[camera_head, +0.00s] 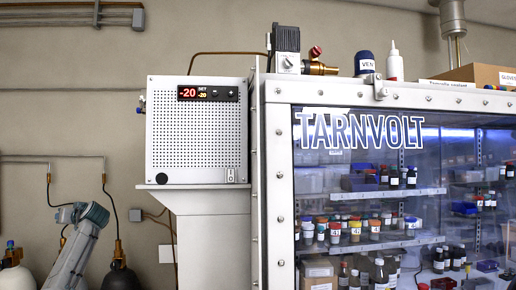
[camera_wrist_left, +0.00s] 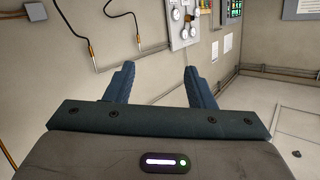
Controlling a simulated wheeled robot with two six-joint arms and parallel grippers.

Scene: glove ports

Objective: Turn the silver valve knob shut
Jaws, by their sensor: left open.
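I cannot make out a silver valve knob for certain in either view. In the wrist view, a pale wall panel (camera_wrist_left: 186,22) at the top carries several small round silver-white fittings, too small to tell apart. My left gripper (camera_wrist_left: 158,68) is open, its two dark blue fingers spread with nothing between them. The panel lies beyond and above the fingertips, apart from them. In the head view only part of my left arm shows at the lower left. My right gripper is in neither view.
A glove box (camera_head: 279,180) with shelves of bottles fills the right of the head view. A white chiller box (camera_head: 197,140) stands beside it. A red knob (camera_head: 315,52) on a brass fitting sits on top. Gas cylinders (camera_head: 120,277) stand at the lower left.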

